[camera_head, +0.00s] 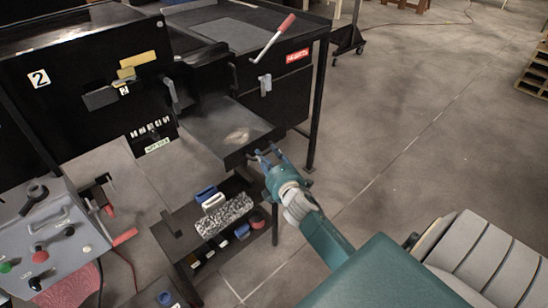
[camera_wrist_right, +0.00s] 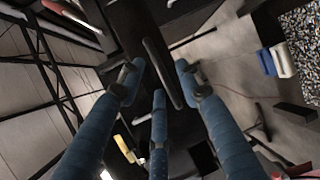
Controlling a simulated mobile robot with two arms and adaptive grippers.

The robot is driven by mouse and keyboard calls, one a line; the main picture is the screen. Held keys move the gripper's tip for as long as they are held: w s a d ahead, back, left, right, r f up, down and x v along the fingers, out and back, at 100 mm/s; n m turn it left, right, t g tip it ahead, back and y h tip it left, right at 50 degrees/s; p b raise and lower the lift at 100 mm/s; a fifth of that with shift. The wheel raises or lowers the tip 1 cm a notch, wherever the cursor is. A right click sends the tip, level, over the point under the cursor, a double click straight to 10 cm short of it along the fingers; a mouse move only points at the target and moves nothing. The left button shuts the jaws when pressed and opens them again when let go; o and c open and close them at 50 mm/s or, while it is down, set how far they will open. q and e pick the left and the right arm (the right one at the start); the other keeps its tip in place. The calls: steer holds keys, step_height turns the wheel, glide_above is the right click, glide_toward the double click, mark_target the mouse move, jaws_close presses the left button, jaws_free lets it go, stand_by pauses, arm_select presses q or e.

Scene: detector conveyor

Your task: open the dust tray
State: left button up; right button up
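The dust tray (camera_head: 215,122) is a flat dark panel on the front of the black machine, with a pale dusty patch on top. My right gripper (camera_head: 268,155) is at its front right corner. In the right wrist view, a dark curved handle bar (camera_wrist_right: 162,72) runs between the spread blue fingers of my right gripper (camera_wrist_right: 158,82). The fingers look open around the bar, with gaps on both sides. I cannot tell whether any finger touches it. My left gripper is in neither view.
A low shelf below holds blue and white items and a speckled block (camera_head: 223,215). A grey control box (camera_head: 45,240) with buttons and levers stands at the left. A red-handled lever (camera_head: 272,38) is on the machine behind. The floor (camera_head: 400,110) at the right is clear.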

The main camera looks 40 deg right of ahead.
steer(key=v, duration=1)
steer(key=shift+s+a, duration=0.15)
steer(key=shift+s, duration=0.15)
steer(key=s+a+f+m+g+y+b, duration=0.1)
steer(key=s+a+f+m+g, duration=0.2)
steer(key=f, duration=0.9)
steer(key=s+a+f+m+g+y+b, duration=0.15)
steer(key=s+f, duration=0.35)
steer(key=f, duration=0.6)
steer(key=s+a+f+m+g+y, duration=0.15)
steer(key=s+a+f, duration=0.25)
steer(key=f, duration=0.8)
steer(key=s+a+f+m+g, duration=0.2)
steer(key=s+f, duration=0.5)
steer(key=s, duration=0.3)
steer(key=s+a+f+m+g+b, duration=0.1)
steer(key=s+a+f+m+g, duration=0.1)
steer(key=s+f, duration=0.4)
steer(key=s+a+f+m+g+b, duration=0.1)
steer(key=s+f, duration=0.6)
steer(key=s, duration=0.8)
steer(key=a+m+g, duration=0.1)
steer(key=a+g, duration=0.1)
steer(key=g, duration=0.1)
steer(key=shift+s+a+f+m+y, duration=0.35)
steer(key=shift+m+y, duration=0.05)
